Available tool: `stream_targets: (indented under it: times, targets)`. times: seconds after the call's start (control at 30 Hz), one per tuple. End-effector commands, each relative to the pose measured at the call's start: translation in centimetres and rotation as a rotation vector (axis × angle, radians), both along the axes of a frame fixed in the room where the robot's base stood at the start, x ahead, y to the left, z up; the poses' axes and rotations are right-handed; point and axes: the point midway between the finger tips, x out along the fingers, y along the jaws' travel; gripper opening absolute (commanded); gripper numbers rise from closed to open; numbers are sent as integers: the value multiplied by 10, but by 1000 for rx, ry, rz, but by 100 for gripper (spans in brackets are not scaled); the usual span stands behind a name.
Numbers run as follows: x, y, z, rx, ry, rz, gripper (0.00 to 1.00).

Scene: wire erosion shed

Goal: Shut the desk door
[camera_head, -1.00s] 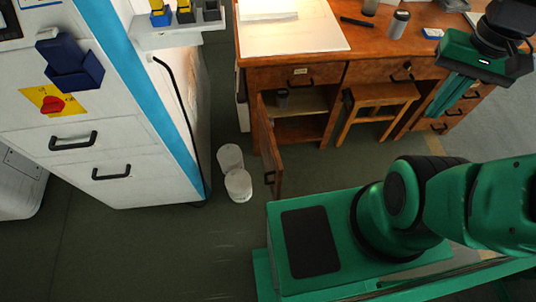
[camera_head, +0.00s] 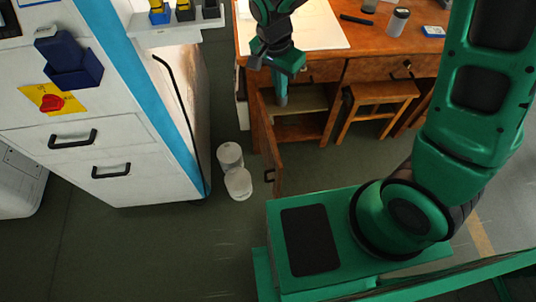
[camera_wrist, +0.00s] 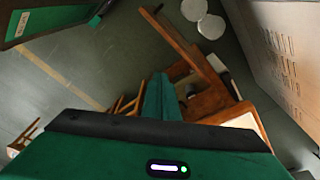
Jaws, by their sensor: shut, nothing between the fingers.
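The wooden desk (camera_head: 430,55) stands at the back with its left cupboard open. The desk door (camera_head: 271,150) is hinged at the cupboard's left side and stands swung out towards me, with a dark handle (camera_head: 269,176) near its free edge. In the wrist view the door (camera_wrist: 185,43) is a long brown panel ahead of my fingers. My gripper (camera_head: 281,101) is shut and empty, pointing down in front of the cupboard opening, above and right of the door. It appears apart from the door. It hides part of the cupboard's inside. My fingers also show in the wrist view (camera_wrist: 160,82).
A white cabinet (camera_head: 95,165) with a blue edge stands left of the desk. Two white tubs (camera_head: 234,170) sit on the floor between it and the door. A wooden stool (camera_head: 377,97) stands right of the cupboard. Floor in front of the door is clear.

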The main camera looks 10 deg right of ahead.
Motion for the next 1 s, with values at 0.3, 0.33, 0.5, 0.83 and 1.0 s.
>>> stream_targets:
  times: [0.3, 0.33, 0.5, 0.83, 1.0]
  targets:
    - [-38, 87, -106, -135, -18, -396, 0]
    - [-42, 93, -114, -145, -27, -426, 0]
    - [-63, 115, -150, -191, -76, -562, 0]
    - [-72, 117, -178, -212, -106, -632, 0]
    - [-72, 106, -204, -213, -105, -631, 0]
